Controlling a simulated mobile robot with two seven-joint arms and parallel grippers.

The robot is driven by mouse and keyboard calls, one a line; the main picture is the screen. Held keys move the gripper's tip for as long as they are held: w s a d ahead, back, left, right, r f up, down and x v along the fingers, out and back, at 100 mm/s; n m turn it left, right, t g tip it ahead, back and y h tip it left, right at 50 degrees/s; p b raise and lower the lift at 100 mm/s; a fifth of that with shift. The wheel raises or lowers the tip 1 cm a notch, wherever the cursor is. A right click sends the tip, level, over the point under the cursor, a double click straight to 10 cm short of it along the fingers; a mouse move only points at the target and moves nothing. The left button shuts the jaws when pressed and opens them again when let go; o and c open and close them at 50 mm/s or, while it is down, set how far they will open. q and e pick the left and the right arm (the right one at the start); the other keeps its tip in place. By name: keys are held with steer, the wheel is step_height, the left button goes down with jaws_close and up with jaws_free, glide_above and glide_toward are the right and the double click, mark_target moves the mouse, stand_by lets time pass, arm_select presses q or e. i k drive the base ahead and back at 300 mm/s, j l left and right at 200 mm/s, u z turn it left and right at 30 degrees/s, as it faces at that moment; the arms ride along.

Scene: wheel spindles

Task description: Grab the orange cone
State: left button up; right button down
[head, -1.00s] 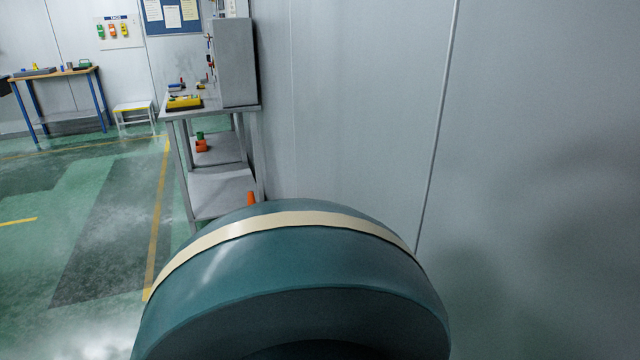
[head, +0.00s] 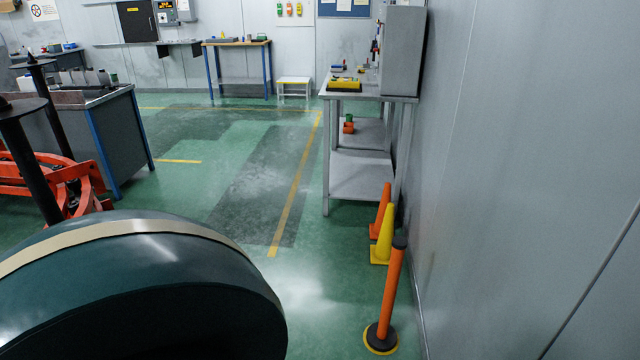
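An orange cone (head: 380,213) stands upright on the floor by the right wall, near the front of the grey metal shelf table. A yellow cone (head: 384,236) stands just in front of it and hides part of it. An orange post with a black base (head: 391,296) stands nearer to me, in front of the yellow cone. Neither of my grippers shows in the head view.
A large dark green round object with a cream band (head: 150,275) fills the lower left. The grey metal table (head: 345,180) stands against the right wall (head: 500,150). Orange machinery and a blue-grey workbench (head: 95,135) are at left. The middle green floor (head: 230,210) is clear.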

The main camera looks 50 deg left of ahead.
mark_target(375, 229)
steer(key=u, duration=1.35)
steer(key=i+j+u, duration=0.1)
steer(key=u, duration=0.35)
steer(key=i+u, duration=0.15)
steer(key=u, duration=0.25)
steer(key=i, duration=3.25)
steer(key=i+j+z, duration=0.1)
steer(key=i, duration=0.65)
steer(key=i+j+z, duration=0.1)
steer(key=i, duration=0.7)
steer(key=i+z, duration=0.1)
steer(key=z, duration=1.6)
